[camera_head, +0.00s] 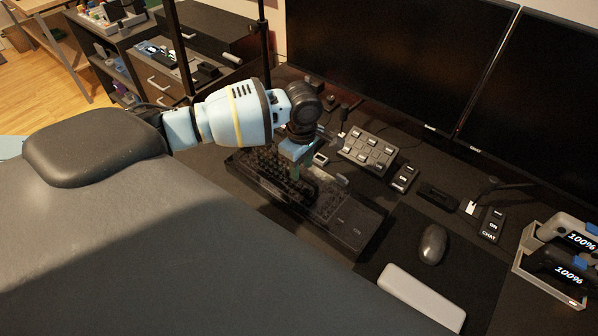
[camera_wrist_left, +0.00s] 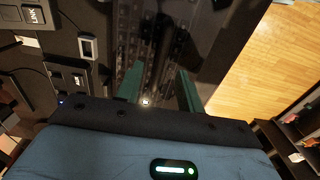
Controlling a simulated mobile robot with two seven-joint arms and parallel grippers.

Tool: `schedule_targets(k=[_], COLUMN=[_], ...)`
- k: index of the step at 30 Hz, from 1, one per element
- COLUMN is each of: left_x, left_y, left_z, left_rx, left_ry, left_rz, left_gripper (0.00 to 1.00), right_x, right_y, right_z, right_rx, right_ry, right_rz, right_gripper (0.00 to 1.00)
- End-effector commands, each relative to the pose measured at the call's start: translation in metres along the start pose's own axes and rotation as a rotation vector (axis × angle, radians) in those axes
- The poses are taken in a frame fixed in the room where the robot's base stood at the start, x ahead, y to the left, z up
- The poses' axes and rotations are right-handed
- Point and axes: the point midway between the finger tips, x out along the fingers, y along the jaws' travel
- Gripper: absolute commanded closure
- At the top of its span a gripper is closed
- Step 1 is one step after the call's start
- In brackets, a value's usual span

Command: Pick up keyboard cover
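The keyboard cover (camera_head: 352,228) is a dark, see-through box lid lying over the black keyboard (camera_head: 268,166) on the desk. In the left wrist view the cover (camera_wrist_left: 228,35) runs up from between and beside the fingers, with rows of keys showing through. My left gripper (camera_head: 298,174) reaches down over the middle of the keyboard. In the left wrist view its two green fingers (camera_wrist_left: 160,86) stand apart, with keys visible between them. I cannot tell whether they touch the cover. My right gripper is in neither view.
A mouse (camera_head: 433,244) and a pale wrist rest (camera_head: 421,297) lie right of the keyboard. A button panel (camera_head: 367,152) and small boxes stand behind it, below the monitors (camera_head: 400,60). A holder with controllers (camera_head: 556,262) is at far right. A dark seat (camera_head: 130,235) fills the front left.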

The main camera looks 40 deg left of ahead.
Motion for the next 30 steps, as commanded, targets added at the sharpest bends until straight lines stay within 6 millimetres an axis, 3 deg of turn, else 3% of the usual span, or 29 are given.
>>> schedule_targets(k=[4, 13, 22, 30], left_x=[0.019, 0.023, 0.023, 0.023], left_y=[-0.001, 0.000, 0.000, 0.000], left_z=[0.000, 0.000, 0.000, 0.000], left_rx=[0.000, 0.000, 0.000, 0.000], left_ry=[0.000, 0.000, 0.000, 0.000], left_rz=[-0.003, 0.001, 0.001, 0.001], left_gripper=[0.62, 0.62, 0.99, 1.00], right_x=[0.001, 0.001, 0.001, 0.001], right_y=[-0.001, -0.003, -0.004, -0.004], right_z=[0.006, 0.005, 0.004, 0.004], right_rx=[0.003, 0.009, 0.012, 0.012], right_ry=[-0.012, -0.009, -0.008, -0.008], right_rz=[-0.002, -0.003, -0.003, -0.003], right_gripper=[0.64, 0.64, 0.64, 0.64])
